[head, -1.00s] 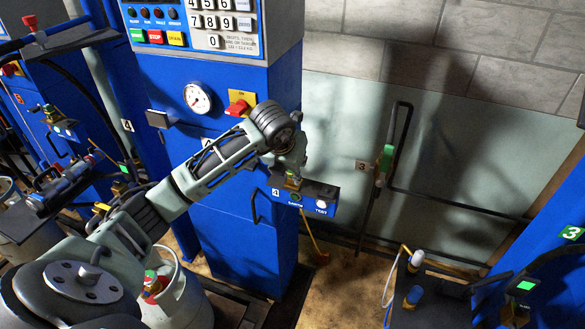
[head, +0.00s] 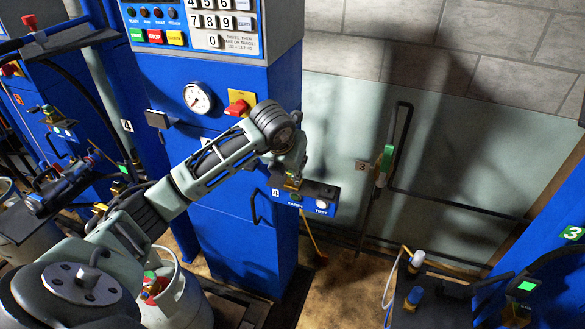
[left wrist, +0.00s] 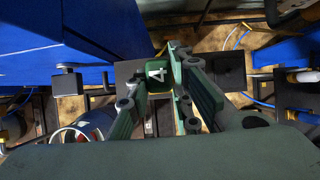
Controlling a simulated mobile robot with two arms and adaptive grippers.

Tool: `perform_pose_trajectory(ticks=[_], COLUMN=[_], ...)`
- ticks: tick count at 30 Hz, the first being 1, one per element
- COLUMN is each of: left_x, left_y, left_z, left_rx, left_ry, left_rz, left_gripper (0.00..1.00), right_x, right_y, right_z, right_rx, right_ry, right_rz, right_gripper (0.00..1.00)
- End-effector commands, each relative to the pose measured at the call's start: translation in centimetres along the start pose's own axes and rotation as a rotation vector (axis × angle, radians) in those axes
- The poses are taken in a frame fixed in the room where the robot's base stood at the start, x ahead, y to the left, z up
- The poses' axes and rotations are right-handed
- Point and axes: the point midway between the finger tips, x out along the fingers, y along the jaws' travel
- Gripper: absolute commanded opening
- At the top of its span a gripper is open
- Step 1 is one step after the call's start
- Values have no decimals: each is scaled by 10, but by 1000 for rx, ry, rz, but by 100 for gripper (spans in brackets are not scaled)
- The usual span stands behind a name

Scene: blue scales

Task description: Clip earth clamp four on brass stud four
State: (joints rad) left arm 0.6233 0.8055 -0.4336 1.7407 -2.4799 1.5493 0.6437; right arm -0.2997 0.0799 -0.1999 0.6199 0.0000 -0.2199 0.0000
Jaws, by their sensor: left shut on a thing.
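Earth clamp four (left wrist: 155,75) is the green piece marked with a white 4 in the left wrist view. My left gripper (left wrist: 162,100) is shut on it, with a finger on either side. In the head view my left gripper (head: 292,170) points down over the blue earth box (head: 308,200) marked 4. A small brass-coloured part (head: 293,182) shows right under the fingertips at the box top. Whether it is brass stud four or part of the clamp, and whether clamp and stud touch, I cannot tell. My right gripper is not in view.
A gas cylinder (head: 178,300) stands below the arm. A green-handled clamp (head: 386,160) hangs by the wall. Station 3 (head: 560,260) is at the right.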

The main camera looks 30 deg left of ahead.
Motion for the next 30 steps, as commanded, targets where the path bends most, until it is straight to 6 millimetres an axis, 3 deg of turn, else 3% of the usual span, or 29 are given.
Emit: perform_pose_trajectory(ticks=[24,25,30], left_x=[11,10,10], left_y=[0,0,0], left_z=[-6,-5,-5], left_rx=[0,0,0], left_ry=[-1,-2,-1], left_rz=[0,0,0], left_gripper=[0,22,37], right_x=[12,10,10], right_y=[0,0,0], right_z=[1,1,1], right_rx=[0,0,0], right_ry=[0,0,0], right_rz=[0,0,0], right_gripper=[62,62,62])
